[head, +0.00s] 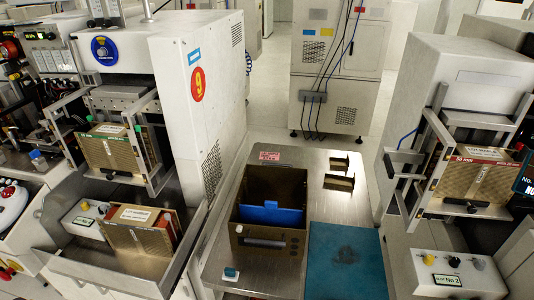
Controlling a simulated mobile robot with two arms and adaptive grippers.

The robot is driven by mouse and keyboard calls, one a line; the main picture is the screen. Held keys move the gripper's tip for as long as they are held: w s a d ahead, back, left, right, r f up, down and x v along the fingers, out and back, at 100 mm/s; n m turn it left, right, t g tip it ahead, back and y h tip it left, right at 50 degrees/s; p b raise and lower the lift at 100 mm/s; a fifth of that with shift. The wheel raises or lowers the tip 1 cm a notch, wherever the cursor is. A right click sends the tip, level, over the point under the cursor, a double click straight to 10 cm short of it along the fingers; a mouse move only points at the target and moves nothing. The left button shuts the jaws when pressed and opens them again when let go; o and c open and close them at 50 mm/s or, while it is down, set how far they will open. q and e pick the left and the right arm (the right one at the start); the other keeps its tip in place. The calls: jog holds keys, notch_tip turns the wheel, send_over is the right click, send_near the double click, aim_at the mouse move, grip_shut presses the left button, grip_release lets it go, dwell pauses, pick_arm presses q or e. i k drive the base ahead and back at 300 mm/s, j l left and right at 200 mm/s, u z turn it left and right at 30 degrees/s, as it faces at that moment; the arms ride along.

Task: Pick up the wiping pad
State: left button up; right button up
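A small white and teal block (231,273), which may be the wiping pad, lies on the steel table (270,284) near its front left edge. A flat blue mat (346,275) with a dark smudge lies on the front right of the same table. I cannot tell for certain which of these is the wiping pad. Neither of my grippers shows in the head view.
A brown open box (270,243) with a blue divider (270,216) stands mid-table, just behind the small block. Two small dark-topped pieces (339,182) sit at the back right. Tall white machines (204,100) flank the table on the left and right (480,90).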

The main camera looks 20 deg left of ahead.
aim_at(229, 275)
jog(key=u, duration=1.15)
